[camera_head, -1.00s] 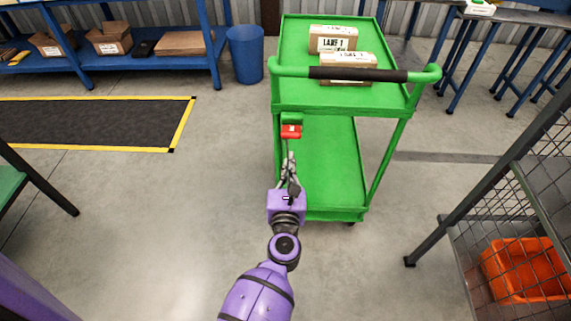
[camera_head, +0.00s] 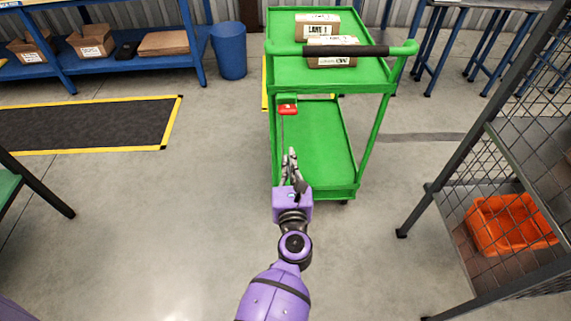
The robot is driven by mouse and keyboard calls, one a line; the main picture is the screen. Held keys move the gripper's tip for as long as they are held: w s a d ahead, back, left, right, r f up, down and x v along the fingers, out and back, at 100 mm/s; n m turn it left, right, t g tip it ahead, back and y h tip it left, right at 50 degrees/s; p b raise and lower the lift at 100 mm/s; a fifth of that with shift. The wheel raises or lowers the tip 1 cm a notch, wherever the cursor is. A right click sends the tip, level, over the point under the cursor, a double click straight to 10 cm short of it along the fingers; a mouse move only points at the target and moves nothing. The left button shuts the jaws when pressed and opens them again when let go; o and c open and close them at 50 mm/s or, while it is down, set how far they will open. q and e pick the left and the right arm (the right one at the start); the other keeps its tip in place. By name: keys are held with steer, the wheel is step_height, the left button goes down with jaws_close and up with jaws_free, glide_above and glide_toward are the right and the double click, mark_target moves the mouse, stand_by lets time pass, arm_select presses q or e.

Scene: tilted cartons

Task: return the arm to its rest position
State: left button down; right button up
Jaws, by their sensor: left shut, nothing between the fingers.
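A gap shows between the fingertips and the red part. I cannot tell whether the fingers touch the cart. My right gripper is not in view.
Two labelled cartons (camera_head: 330,60) stand on the cart's top shelf, behind its dark handle (camera_head: 345,51). A mesh rack (camera_head: 480,190) with an orange bin (camera_head: 508,222) stands at right. A blue waste bin (camera_head: 229,52) stands behind left. Floor left of the arm is clear.

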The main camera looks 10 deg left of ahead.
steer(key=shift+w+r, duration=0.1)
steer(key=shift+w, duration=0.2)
